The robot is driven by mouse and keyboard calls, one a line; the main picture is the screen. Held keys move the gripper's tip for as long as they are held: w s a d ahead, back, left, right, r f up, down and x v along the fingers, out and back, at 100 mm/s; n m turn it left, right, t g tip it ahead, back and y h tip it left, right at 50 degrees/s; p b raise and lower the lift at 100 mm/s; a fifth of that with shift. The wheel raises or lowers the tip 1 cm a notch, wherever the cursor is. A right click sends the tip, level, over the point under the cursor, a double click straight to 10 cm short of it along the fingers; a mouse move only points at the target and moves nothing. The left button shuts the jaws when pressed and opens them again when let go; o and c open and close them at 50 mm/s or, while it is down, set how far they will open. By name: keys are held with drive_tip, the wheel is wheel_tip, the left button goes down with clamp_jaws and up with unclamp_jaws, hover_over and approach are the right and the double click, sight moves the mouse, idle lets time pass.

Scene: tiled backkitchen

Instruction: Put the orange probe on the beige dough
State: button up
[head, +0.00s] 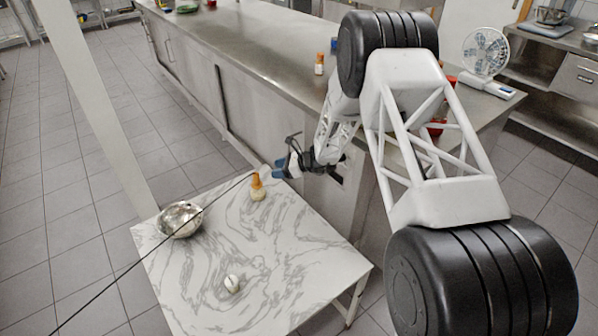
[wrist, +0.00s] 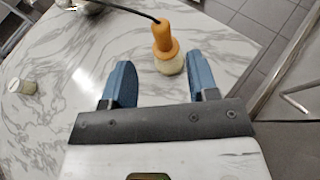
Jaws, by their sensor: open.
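The orange probe (head: 257,181) stands roughly upright with its lower end on the beige dough (head: 258,194), near the far edge of the marble-topped table (head: 205,285). A dark cable runs from its top. In the wrist view the probe (wrist: 163,35) leans slightly and meets the dough (wrist: 170,63); I cannot tell whether it is pressed in. My gripper (head: 284,168) is open and empty, just right of the probe in the head view. In the wrist view the probe and dough lie just beyond the gap between my gripper's blue fingertips (wrist: 158,62), seemingly apart from them.
A metal bowl (head: 180,220) sits at the table's left edge, with the cable (head: 125,270) passing over it. A small white-topped jar (head: 231,284) stands near the front. A long steel counter (head: 255,45) with bottles and a fan (head: 486,52) lies behind. The table's middle is clear.

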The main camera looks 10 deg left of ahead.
drive_tip(key=s+d+r+n+h, duration=0.25)
drive_tip(key=s+d+r, duration=0.35)
drive_tip(key=r, duration=0.4)
drive_tip(key=s+d+r+n+g+h, duration=0.1)
drive_tip(key=s+d+r+n, duration=0.3)
drive_tip(key=s+d+r, duration=0.4)
drive_tip(key=s+d+r+n+h, duration=0.25)
drive_tip(key=s+d+r, duration=0.2)
drive_tip(key=r, duration=0.65)
drive_tip(key=s+d+r+n+t+h, duration=0.1)
drive_tip(key=s+d+r+n+h, duration=0.1)
drive_tip(key=s+d, duration=0.4)
drive_tip(key=s+d+r+n+t+h, duration=0.1)
drive_tip(key=s+d+r+n+h, duration=0.2)
drive_tip(key=s+d, duration=0.4)
drive_tip(key=s+d+r+n+t+h, duration=0.1)
drive_tip(key=s+d, duration=0.6)
drive_tip(key=s, duration=1.4)
wheel_tip(320, 180, up, 3)
drive_tip(key=n+h, duration=0.1)
drive_tip(key=n, duration=0.1)
drive_tip(key=shift+n+t+h, duration=0.3)
drive_tip(key=shift+n, duration=0.1)
